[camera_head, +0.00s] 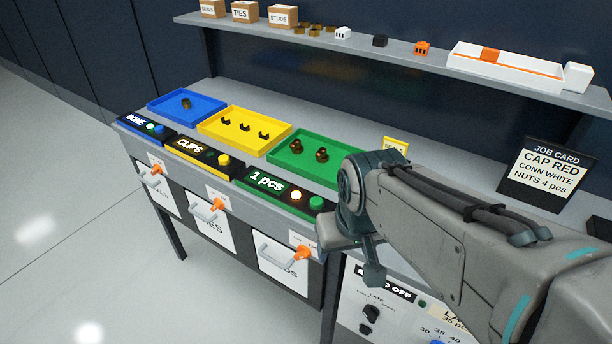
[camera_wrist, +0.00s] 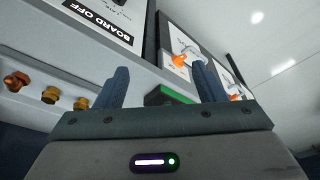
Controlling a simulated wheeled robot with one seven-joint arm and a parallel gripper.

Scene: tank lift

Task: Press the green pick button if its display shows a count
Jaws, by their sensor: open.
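The green pick display (camera_head: 265,182) in the head view reads "1 pcs". The round green button (camera_head: 317,202) is at its right end, beside a lit pale lamp (camera_head: 296,195). The green tray (camera_head: 290,158) behind it holds a few dark brown pieces. My gripper is open and empty in the wrist view (camera_wrist: 160,70), its two fingers apart. A green edge (camera_wrist: 172,95) shows between the fingers, partly hidden by the gripper body. In the head view my arm reaches in from the right, and its end is just right of the green button. I cannot see any contact with the button.
The blue tray (camera_head: 187,106) has a "DONE" display, and the yellow tray (camera_head: 240,130) a "CLIPS" display. Drawers with orange-tipped handles (camera_head: 285,252) are below. A job card (camera_head: 550,172) stands at right. A "BOARD OFF" panel (camera_head: 385,283) is below my arm.

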